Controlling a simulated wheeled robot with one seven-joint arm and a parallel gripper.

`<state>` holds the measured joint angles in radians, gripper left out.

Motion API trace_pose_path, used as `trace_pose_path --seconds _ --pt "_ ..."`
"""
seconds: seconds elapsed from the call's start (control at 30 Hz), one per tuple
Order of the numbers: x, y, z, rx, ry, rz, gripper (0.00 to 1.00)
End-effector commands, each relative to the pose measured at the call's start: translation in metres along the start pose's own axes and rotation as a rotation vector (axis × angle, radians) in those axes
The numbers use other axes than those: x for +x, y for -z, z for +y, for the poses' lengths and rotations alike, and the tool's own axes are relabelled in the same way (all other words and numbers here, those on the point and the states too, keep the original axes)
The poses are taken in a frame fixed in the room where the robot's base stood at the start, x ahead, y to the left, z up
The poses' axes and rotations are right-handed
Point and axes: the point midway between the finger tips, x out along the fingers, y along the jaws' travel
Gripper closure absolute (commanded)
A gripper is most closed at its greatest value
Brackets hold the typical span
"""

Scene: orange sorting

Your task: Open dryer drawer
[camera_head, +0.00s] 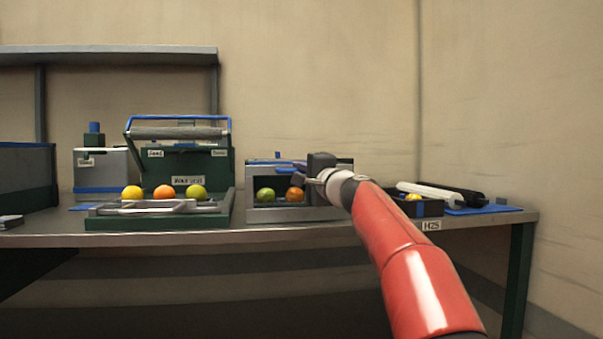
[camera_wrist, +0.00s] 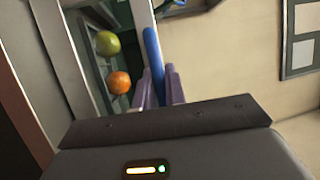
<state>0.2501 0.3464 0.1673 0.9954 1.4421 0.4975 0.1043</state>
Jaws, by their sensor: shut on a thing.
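The dryer (camera_head: 250,197) is a grey box with an open-looking front on the bench, right of centre. A green fruit (camera_head: 265,195) and an orange fruit (camera_head: 295,194) show inside it. Both fruits also show in the wrist view, green (camera_wrist: 107,43) above orange (camera_wrist: 119,82), behind a pale metal frame. A blue bar handle (camera_wrist: 152,45) runs along that frame. My gripper (camera_head: 298,169) is at the dryer's upper right front. In the wrist view its purple fingers (camera_wrist: 159,85) are shut on the blue handle, one on each side. My gripper hides the dryer's right part.
Left of the dryer stands a green machine (camera_head: 217,170) with a roller and a tray holding yellow, orange and green fruits. To the right, a dark tray (camera_head: 430,208) holds a yellow fruit. A shelf (camera_head: 110,55) stands at the back left. Space in front of the bench is clear.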

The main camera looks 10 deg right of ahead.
Motion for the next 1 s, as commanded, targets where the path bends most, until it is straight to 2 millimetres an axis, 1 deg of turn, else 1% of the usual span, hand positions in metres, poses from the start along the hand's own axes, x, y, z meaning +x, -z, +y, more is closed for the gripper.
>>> trace_pose_path --seconds 0.43,0.47,0.6,0.87,0.97,1.0 --pt "0.001 0.0 0.001 0.001 -0.001 -0.001 1.0" --pt "0.001 0.0 0.001 0.001 -0.001 -0.001 0.85" --pt "0.001 0.0 0.001 0.001 0.0 -0.001 0.66" --pt "0.001 0.0 0.0 0.0 0.0 0.0 0.66" --pt "-0.006 0.001 0.001 -0.001 0.001 0.001 0.66" --pt "-0.011 0.0 0.001 -0.001 0.002 0.001 0.66"
